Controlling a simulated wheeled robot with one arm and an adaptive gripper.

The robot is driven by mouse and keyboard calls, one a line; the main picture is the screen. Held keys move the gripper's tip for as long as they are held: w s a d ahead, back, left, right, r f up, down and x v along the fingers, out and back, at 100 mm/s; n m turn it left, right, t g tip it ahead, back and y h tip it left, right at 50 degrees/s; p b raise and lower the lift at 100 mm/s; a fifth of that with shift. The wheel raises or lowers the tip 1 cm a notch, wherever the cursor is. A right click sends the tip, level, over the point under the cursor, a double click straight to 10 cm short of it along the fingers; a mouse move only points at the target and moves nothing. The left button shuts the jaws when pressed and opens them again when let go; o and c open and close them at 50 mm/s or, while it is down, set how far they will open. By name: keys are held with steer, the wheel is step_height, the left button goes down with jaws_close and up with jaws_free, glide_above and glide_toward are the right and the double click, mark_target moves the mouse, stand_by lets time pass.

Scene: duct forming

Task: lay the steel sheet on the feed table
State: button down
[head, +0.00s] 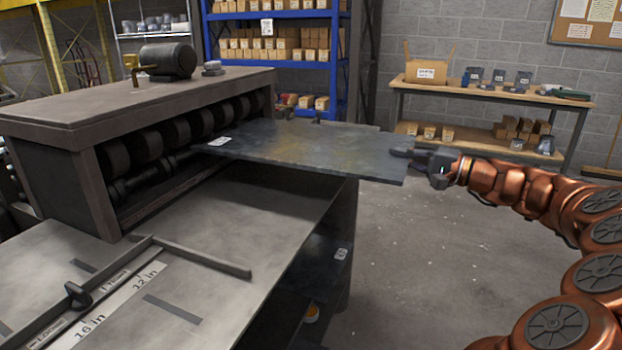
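The steel sheet (300,146) is a flat, dark grey plate with a small white label near its left end. My gripper (408,156) is at the sheet's right end and appears shut on that edge. The sheet is held about level, its left end near the rollers of the forming machine (150,105). The feed table (225,215) is a grey metal surface in front of the rollers. The sheet shows above its far right part; whether they touch anywhere I cannot tell.
A fence bar (200,258) and a ruler strip marked in inches (115,305) are on the table's near left. A lower shelf (318,262) is under the table. A workbench (490,90) with boxes and a blue rack (275,50) stand behind. The floor at right is clear.

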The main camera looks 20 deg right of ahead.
steer(key=shift+w+f, duration=0.1)
steer(key=shift+f, duration=0.25)
step_height(320, 180, down, 9)
steer(key=b, duration=0.1)
steer(key=shift+b, duration=0.3)
steer(key=c, duration=1.8)
jaws_free()
steer(key=shift+f, duration=0.15)
steer(key=shift+c, duration=0.2)
steer(key=o, duration=0.5)
steer(key=shift+p+v, duration=0.45)
steer(key=shift+v, duration=5.6)
